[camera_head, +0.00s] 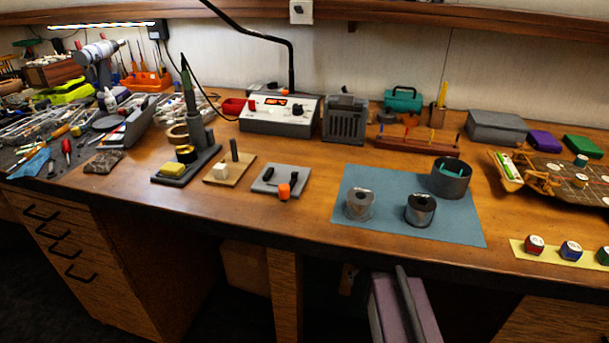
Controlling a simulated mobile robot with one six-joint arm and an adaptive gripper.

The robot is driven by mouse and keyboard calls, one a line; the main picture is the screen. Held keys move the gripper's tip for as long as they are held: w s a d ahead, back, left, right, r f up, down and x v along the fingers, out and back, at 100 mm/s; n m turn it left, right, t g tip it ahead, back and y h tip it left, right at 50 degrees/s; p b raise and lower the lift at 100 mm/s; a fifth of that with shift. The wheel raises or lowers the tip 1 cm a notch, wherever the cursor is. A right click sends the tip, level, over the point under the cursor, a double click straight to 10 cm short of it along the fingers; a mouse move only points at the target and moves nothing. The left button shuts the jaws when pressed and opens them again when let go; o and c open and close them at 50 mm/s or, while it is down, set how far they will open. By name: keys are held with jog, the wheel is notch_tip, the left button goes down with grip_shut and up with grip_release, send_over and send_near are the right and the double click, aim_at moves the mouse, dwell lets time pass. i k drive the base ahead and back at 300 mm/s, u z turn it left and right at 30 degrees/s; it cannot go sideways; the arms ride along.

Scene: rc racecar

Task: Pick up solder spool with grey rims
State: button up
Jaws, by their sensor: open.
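Two solder spools stand on a blue-grey mat (455,228) on the wooden workbench. The left spool (359,205) has light grey, silvery rims and stands upright. The right spool (420,210) has darker, near-black rims around a grey winding. The two spools stand apart, with bare mat between them. My gripper is not in view, and nothing touches either spool.
A dark round cup (450,180) with something green inside stands behind the right spool. A grey pad with an orange piece (284,192) lies left of the mat. Paint jars (534,245) stand right. The mat's front is clear.

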aim_at(360, 200)
jog(key=z, duration=0.1)
jog(key=k, duration=1.2)
jog(key=u, duration=0.2)
